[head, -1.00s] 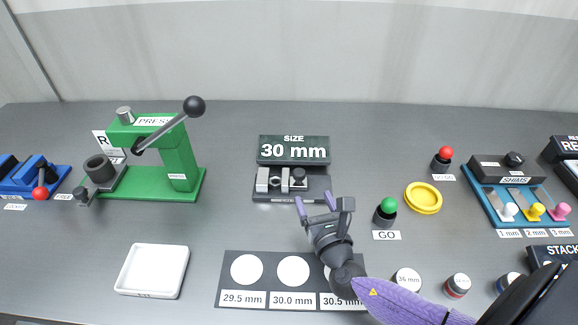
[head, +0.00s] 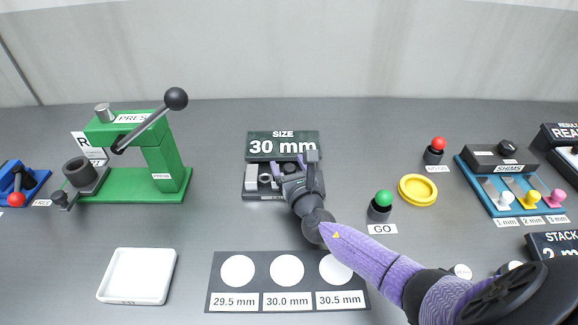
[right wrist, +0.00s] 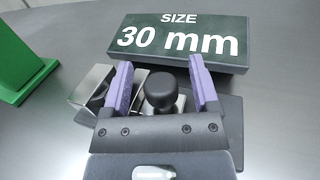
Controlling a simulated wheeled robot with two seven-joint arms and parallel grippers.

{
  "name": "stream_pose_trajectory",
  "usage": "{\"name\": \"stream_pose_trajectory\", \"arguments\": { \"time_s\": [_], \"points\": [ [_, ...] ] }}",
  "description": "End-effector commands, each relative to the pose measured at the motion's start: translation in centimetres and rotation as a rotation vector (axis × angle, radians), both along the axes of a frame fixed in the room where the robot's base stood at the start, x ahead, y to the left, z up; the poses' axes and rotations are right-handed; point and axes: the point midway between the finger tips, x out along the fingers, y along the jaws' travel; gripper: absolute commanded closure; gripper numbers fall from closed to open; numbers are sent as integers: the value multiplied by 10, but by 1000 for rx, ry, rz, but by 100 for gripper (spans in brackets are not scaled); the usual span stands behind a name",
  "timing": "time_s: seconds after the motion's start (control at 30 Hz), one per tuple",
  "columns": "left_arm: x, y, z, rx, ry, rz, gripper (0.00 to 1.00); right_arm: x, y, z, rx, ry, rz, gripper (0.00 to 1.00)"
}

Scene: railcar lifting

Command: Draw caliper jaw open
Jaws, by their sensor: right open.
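The caliper (head: 252,182) is a dark base with metal jaw blocks and a black knob, in front of the "SIZE 30 mm" sign (head: 284,146). In the right wrist view a metal jaw block (right wrist: 93,84) is at the left, and the black knob (right wrist: 161,89) stands on the sliding part. My right gripper (head: 297,166) is over the caliper; in the right wrist view its purple fingers (right wrist: 160,88) are open, one on each side of the knob, with gaps visible. The gripper hides part of the caliper in the head view. My left gripper is not in view.
A green press (head: 165,160) with a lever stands left. A white tray (head: 137,276) and a mat marked 29.5, 30.0 and 30.5 mm (head: 287,302) lie in front. A green GO button (head: 381,206), yellow ring (head: 418,190) and shim rack (head: 500,183) are to the right.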

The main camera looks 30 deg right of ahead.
Motion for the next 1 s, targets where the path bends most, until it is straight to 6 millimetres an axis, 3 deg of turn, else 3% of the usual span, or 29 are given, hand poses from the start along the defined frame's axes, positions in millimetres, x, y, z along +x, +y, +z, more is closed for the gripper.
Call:
{"name": "stream_pose_trajectory", "arguments": {
  "time_s": [0.03, 0.3, 0.4, 1.0],
  "points": [
    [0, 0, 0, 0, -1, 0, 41, 0, 0, 0, 0, 0, 0, 27],
    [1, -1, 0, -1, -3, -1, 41, 0, 0, 0, 0, 0, 0, 84],
    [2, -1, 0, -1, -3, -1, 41, 0, 0, 0, 0, 0, 0, 100],
    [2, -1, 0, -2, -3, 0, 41, 0, 0, 0, 0, 0, 0, 100]
  ]
}}
